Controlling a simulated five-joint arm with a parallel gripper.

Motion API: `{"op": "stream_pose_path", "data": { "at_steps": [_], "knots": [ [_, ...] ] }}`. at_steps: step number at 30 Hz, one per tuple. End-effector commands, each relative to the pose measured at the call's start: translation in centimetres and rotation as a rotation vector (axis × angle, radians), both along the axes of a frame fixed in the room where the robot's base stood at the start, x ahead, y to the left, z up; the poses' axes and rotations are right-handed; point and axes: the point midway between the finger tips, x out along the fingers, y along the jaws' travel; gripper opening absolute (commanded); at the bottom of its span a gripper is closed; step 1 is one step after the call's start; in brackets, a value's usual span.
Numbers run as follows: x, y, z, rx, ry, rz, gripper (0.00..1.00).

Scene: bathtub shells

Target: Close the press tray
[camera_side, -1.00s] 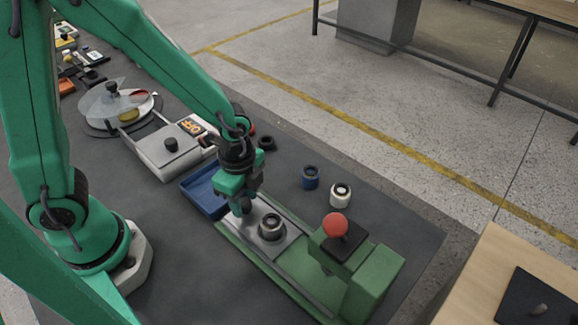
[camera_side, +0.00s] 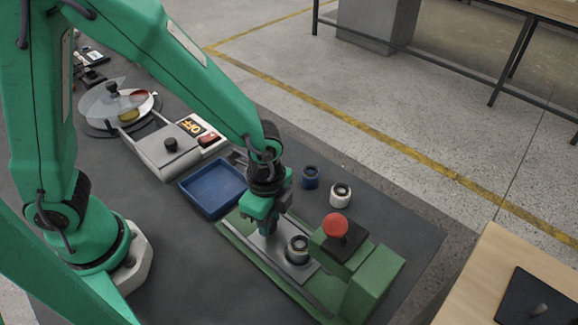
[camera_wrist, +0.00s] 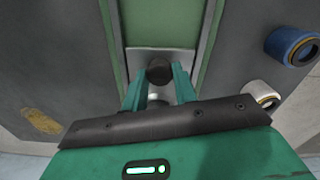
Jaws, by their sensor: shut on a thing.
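The press tray (camera_side: 270,252) is a grey metal plate between the rails, carrying a round ringed part (camera_side: 297,249). The tray lies partly along the rails, with its right edge close to the press. My gripper (camera_side: 267,228) is at the tray's left end. In the wrist view my gripper (camera_wrist: 158,84) is shut on the tray's dark knob (camera_wrist: 158,69), between its green fingers.
A blue bin (camera_side: 212,190) stands left of the base. A blue cup (camera_side: 310,177) and a white cup (camera_side: 340,194) stand behind the press. A grey box with a black knob (camera_side: 170,145) and a clear-lidded round dish (camera_side: 118,105) are farther left. The mat's front is clear.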

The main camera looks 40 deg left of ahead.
Motion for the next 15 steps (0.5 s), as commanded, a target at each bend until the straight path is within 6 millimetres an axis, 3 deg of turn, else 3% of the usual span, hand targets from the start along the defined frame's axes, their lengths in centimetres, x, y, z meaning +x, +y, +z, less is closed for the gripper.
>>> {"op": "stream_pose_path", "data": {
  "at_steps": [6,15],
  "knots": [
    [0.1,-3.4,0.1,-0.004,-0.005,-0.003,0.00],
    [0.1,-4.1,0.1,-0.004,-0.005,0.000,0.00]
  ]
}}
